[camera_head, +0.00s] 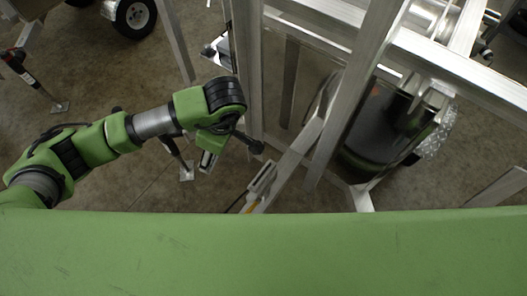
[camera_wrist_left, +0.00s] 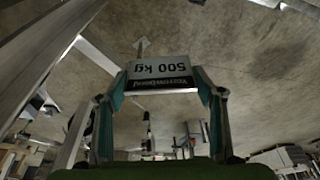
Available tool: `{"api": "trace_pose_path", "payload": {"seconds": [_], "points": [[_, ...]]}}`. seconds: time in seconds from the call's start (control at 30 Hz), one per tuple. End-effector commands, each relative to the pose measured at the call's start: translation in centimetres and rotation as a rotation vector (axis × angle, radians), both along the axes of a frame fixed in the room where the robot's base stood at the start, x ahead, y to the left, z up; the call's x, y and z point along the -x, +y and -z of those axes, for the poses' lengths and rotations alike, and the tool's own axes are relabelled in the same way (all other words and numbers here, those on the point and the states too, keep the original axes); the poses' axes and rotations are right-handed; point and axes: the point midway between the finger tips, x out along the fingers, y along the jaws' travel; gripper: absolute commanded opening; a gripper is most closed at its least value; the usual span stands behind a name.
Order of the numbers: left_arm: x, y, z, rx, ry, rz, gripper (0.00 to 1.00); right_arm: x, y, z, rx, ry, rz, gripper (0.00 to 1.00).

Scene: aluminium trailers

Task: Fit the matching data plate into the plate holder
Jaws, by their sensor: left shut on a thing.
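The data plate (camera_wrist_left: 160,70) is a pale plate with a dark band, reading "500 kg" upside down in the left wrist view. Smaller lettering on the dark band is hard to read. My left gripper (camera_wrist_left: 161,84) is shut on the plate, with one teal-edged finger at each side end. In the head view my left gripper (camera_head: 208,158) hangs below the green wrist, left of the trailer frame and apart from it; the plate is not clear there. I cannot make out the plate holder for certain in either view. My right gripper is not in view.
An aluminium trailer frame (camera_head: 325,115) with upright and slanting bars stands right of my left arm. A dark wheel or drum (camera_head: 375,125) sits behind the bars. Concrete floor (camera_head: 120,195) is open at the left.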

Motion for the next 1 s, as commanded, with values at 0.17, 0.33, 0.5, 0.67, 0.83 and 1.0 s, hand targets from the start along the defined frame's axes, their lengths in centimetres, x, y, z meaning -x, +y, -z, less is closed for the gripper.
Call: {"api": "trace_pose_path", "payload": {"seconds": [0.17, 0.33, 0.5, 0.67, 0.83, 1.0], "points": [[-0.1, -2.1, 0.4, -0.001, -0.001, -0.419, 0.36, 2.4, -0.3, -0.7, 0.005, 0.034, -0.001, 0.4], [0.0, -4.1, 1.0, 0.001, -0.001, -0.846, 0.36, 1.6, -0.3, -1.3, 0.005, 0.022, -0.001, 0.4], [0.1, -6.0, 1.5, 0.002, 0.0, -1.287, 0.36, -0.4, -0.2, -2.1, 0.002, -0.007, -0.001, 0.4], [0.2, -7.8, 1.9, 0.003, -0.001, -1.699, 0.36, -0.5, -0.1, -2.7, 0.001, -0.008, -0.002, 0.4], [0.3, -9.6, 2.2, 0.004, 0.0, -2.118, 0.36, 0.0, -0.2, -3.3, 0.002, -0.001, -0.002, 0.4], [0.4, -11.2, 2.5, 0.005, 0.0, -2.49, 0.36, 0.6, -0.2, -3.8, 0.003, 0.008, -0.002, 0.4]]}}
